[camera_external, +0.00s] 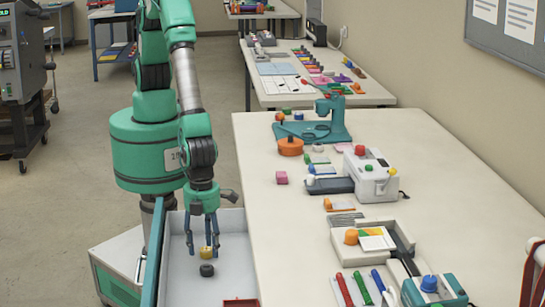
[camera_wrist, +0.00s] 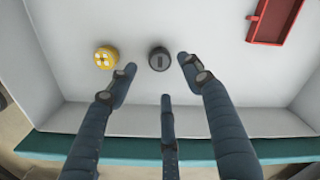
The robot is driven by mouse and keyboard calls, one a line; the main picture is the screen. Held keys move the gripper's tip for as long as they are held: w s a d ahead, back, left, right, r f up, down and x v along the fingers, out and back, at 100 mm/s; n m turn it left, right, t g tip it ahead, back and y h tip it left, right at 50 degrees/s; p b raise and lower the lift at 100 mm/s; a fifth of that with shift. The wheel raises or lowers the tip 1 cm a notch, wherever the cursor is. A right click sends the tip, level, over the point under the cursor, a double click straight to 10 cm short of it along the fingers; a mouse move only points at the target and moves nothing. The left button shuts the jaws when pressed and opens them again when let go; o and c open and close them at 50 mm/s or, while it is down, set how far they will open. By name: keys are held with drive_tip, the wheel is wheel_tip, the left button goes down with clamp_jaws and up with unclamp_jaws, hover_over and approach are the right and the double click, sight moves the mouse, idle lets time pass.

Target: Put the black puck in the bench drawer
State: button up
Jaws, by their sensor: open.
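The black puck (camera_external: 207,270) lies on the floor of the open bench drawer (camera_external: 178,287), a white tray-like box with a teal front. In the wrist view the black puck (camera_wrist: 160,58) sits ahead of the gap between my fingertips, apart from them. My gripper (camera_external: 202,248) has its fingers spread and empty, pointing down inside or just over the drawer; the exact height is hard to tell. In the wrist view my gripper (camera_wrist: 157,75) shows three dark fingers, with nothing between them.
A yellow knob-like piece (camera_wrist: 105,58) lies in the drawer left of the puck. A red shallow tray (camera_wrist: 275,20) lies near the drawer's far right corner in the wrist view. The drawer walls surround my fingers. The bench top (camera_external: 285,235) beside the drawer holds tools and a white machine (camera_external: 370,173).

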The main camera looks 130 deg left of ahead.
drive_tip(key=shift+r+p, duration=0.45)
drive_tip(key=shift+r, duration=2.1)
drive_tip(key=s+a+r+n+t, duration=0.1)
drive_tip(key=s+a+r+n, duration=0.15)
drive_tip(key=a+r, duration=0.6)
drive_tip(key=s+a+r+n+t, duration=0.1)
drive_tip(key=a+r+n, duration=0.25)
drive_tip(key=r, duration=0.95)
drive_tip(key=s+a+r+n+t, duration=0.1)
drive_tip(key=s+a+r+n, duration=0.1)
drive_tip(key=a+r, duration=0.7)
drive_tip(key=s+a+r+n+t, duration=0.1)
drive_tip(key=s+a+r+n, duration=0.2)
drive_tip(key=s, duration=0.5)
drive_tip(key=s+a+r+n, duration=0.3)
drive_tip(key=s+a+r, duration=0.3)
drive_tip(key=s, duration=0.2)
drive_tip(key=s+a+r+n+t, duration=0.1)
drive_tip(key=s+a+r+n, duration=0.3)
drive_tip(key=s, duration=0.5)
drive_tip(key=shift+a+r+t, duration=0.15)
drive_tip(key=shift+r+t, duration=0.15)
drive_tip(key=shift+r, duration=0.5)
